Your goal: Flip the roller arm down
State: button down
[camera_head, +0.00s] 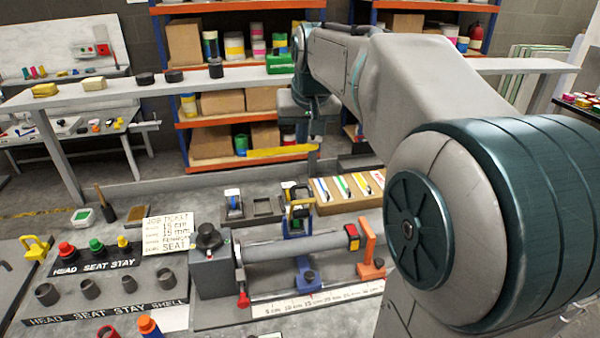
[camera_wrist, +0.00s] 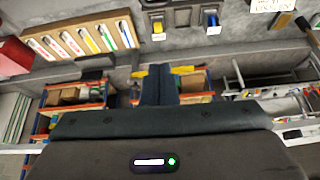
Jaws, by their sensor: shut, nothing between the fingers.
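A fixture on the bench holds a long grey tube (camera_head: 300,246) between a grey headstock (camera_head: 210,268) at the left and an orange end support (camera_head: 368,245) at the right. Behind the tube stands a blue bracket with a raised yellow and black arm (camera_head: 299,208); this looks like the roller arm, but I cannot be sure. My gripper (camera_head: 303,134) hangs above and behind the fixture, apart from it, shut and empty. In the wrist view its closed dark fingers (camera_wrist: 159,84) point away, with no roller arm clearly visible near them.
A label board with cups (camera_head: 90,290) is at the left. Shelves (camera_head: 240,120) stand behind. Air around my gripper looks clear.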

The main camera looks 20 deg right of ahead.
jog(key=f+p, duration=0.1)
jog(key=f, duration=0.2)
jog(key=w+f, duration=0.1)
jog(key=f, duration=0.3)
jog(key=f+p, duration=0.1)
jog(key=f, duration=0.3)
jog(key=shift+w+p, duration=0.25)
jog(key=shift+p, duration=0.05)
jog(key=shift+s, duration=0.1)
jog(key=shift+a+f+b, duration=0.1)
jog(key=shift+f+b, duration=0.1)
jog(key=shift+b, duration=0.2)
